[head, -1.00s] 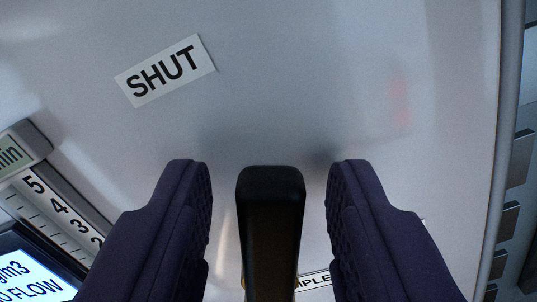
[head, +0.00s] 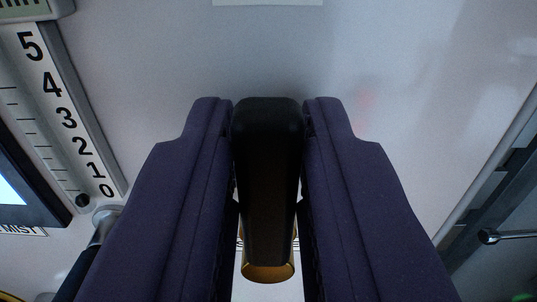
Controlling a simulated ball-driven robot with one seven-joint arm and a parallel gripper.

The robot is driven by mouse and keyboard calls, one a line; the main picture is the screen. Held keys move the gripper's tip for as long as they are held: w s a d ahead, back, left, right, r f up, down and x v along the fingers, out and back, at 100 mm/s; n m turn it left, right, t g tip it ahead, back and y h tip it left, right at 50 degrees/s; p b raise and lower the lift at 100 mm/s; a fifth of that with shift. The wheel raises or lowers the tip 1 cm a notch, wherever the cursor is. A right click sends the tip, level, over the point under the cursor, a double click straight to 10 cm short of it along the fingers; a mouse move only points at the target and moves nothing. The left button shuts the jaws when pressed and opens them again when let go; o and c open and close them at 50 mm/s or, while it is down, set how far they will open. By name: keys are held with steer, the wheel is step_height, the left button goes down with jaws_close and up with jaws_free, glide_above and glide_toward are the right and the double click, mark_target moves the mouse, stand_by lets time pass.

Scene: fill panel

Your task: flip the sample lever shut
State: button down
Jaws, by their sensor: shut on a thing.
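The sample lever (head: 267,180) is a black handle standing upright in the middle of the head view, with a brass-coloured fitting (head: 267,272) at its lower end. My gripper (head: 267,115) has its two purple fingers pressed against the left and right sides of the handle, shut on it. The handle's rounded end shows between the fingertips. The fingers hide parts of the panel on both sides of the lever. Only the lower edge of a white label (head: 267,2) shows at the top of the view.
The pale panel (head: 420,100) is bare around the fingertips. On the left are a numbered scale (head: 70,115), a dark-framed screen (head: 28,185) and a grey metal part (head: 103,220). On the right, past the panel's edge, is a metal rod (head: 510,236).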

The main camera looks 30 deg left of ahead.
steer(key=c, duration=1.1)
jaws_free()
steer(key=v, duration=0.8)
steer(key=shift+d, duration=0.1)
